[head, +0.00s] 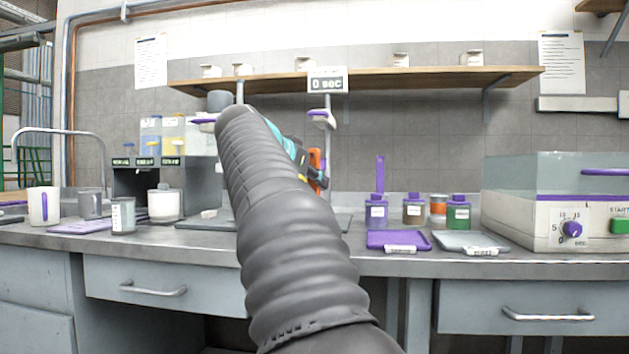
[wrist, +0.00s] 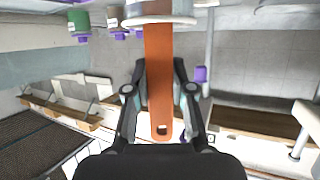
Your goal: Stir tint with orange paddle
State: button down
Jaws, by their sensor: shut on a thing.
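The orange paddle (wrist: 159,112) is held between the two fingers of my gripper (wrist: 158,82) in the wrist view, with its holed end toward my palm. Its far end reaches a pale round rim (wrist: 184,20) at the top of that view. An orange-brown part shows past the rim; I cannot tell for certain whether the paddle is inside the vessel. In the head view, a bit of the orange paddle (head: 314,160) shows behind my arm, by my gripper. My arm hides the vessel there. I cannot tell which thing holds the tint.
A stand with a timer display (head: 327,81) is behind my arm. A white machine (head: 545,218) fills the right. White mug (head: 43,206) stands left.

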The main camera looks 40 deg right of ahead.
jog(key=shift+r, duration=0.1)
jog(key=shift+r+p, duration=3.8)
jog(key=shift+r, duration=0.2)
notch_tip(320, 180, up, 3)
jog(key=p, duration=0.2)
jog(key=shift+p, duration=0.4)
jog(key=shift+r, duration=1)
